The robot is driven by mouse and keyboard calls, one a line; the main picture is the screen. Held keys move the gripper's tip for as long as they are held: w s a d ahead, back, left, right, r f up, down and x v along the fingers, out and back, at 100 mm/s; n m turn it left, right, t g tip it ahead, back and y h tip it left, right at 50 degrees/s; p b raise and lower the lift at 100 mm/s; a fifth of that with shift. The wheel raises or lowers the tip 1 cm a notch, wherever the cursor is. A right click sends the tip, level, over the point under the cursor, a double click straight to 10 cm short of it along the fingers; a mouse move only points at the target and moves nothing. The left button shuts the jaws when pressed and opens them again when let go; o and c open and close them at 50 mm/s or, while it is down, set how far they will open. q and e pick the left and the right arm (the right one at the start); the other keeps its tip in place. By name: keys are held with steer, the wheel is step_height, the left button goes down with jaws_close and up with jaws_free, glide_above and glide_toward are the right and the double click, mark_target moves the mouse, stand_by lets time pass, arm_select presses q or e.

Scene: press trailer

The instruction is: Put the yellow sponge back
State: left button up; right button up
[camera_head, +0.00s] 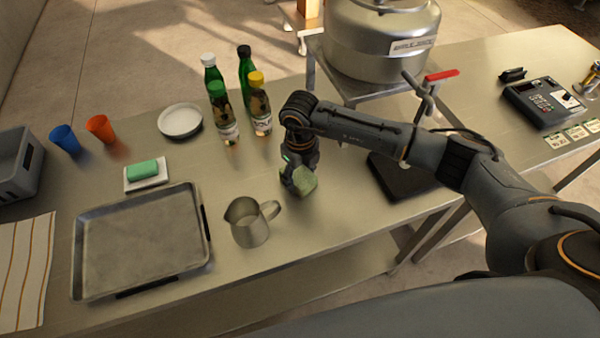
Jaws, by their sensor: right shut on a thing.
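My right gripper (297,174) is over the steel table, right of the metal pitcher. It is shut on a dull yellow-green block, seemingly the yellow sponge (305,182). The gripper and wrist hide part of it, and I cannot tell whether it touches the table. A green sponge (142,169) lies on a small white dish (147,184) at the left, behind the tray. My left gripper is not in view.
The metal pitcher (249,226) stands left of my gripper, near a large empty tray (140,240). Several bottles (228,125) and a white plate (180,121) stand behind. A steel kettle tank (375,45) with a red-handled tap (440,76) is at the back. A card terminal (540,100) is right.

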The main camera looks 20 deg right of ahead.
mark_target(300, 174)
steer(key=shift+f, duration=0.1)
steer(key=o, duration=0.7)
steer(key=shift+f, duration=0.1)
steer(key=o, duration=0.4)
steer(key=shift+o, duration=0.2)
steer(key=shift+r, duration=0.3)
steer(key=shift+w+r, duration=0.1)
steer(key=shift+r, duration=0.2)
step_height(300, 174, up, 11)
steer(key=b, duration=0.4)
steer(key=shift+r, duration=0.15)
